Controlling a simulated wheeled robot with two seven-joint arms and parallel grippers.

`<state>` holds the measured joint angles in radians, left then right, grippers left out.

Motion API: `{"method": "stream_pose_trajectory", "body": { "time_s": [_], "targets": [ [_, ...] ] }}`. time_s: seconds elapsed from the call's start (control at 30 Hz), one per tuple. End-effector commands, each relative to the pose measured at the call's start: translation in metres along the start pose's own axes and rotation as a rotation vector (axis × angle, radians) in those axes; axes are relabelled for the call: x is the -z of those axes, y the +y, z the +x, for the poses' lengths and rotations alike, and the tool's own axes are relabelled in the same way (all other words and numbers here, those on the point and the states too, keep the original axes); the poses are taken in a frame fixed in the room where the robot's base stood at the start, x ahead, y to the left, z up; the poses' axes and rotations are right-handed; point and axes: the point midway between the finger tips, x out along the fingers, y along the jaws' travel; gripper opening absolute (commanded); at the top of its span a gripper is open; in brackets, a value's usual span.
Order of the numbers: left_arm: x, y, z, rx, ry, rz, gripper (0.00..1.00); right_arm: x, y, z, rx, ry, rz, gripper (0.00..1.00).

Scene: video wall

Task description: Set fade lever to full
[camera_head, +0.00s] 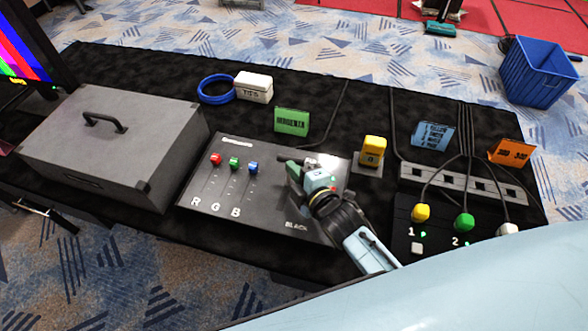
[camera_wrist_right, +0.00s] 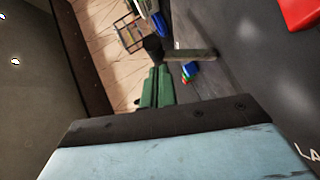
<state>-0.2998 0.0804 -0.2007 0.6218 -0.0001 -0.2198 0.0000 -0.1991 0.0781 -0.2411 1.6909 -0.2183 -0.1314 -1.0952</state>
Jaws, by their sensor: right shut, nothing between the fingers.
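The control console (camera_head: 205,205) lies on the black-covered table, with small red (camera_head: 216,158), green (camera_head: 234,162) and blue (camera_head: 252,167) slider knobs over the letters R, G and B. My right gripper (camera_head: 290,165) is over the console's right half, above the BLACK label. Its green fingers are shut and empty in the right wrist view (camera_wrist_right: 154,88). There, a grey lever bar (camera_wrist_right: 190,54) with a dark knob (camera_wrist_right: 153,48), seemingly the fade lever, stands out from the panel just beyond the fingertips. Whether they touch is unclear. In the head view my gripper hides most of the lever.
A grey case (camera_head: 110,140) stands left of the console. A yellow device (camera_head: 373,152) and a green card (camera_head: 292,121) stand behind it. A cable panel (camera_head: 405,235) with colored plugs is at right. A red part (camera_wrist_right: 302,12) shows on the panel.

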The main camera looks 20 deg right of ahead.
Motion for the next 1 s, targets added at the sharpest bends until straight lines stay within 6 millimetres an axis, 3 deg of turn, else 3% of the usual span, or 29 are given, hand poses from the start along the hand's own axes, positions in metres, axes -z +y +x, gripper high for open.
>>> {"method": "stream_pose_trajectory", "body": {
  "time_s": [0.17,0.43,0.83,1.0],
  "targets": [
    [0.0,0.0,-0.003,0.0,0.0,0.0,0.0,-0.001,0.002,0.001,0.007,0.001,0.005,0.0],
    [0.002,0.0,-0.026,0.0,-0.001,0.0,0.0,-0.012,0.005,0.011,0.082,0.0,0.078,0.0],
    [0.002,0.0,-0.026,0.0,-0.002,-0.001,0.0,-0.018,0.003,0.014,0.092,-0.008,0.09,0.0],
    [0.002,-0.001,-0.033,0.0,-0.002,-0.001,0.0,-0.011,0.005,0.01,0.093,-0.005,0.09,0.0]
  ]
}}
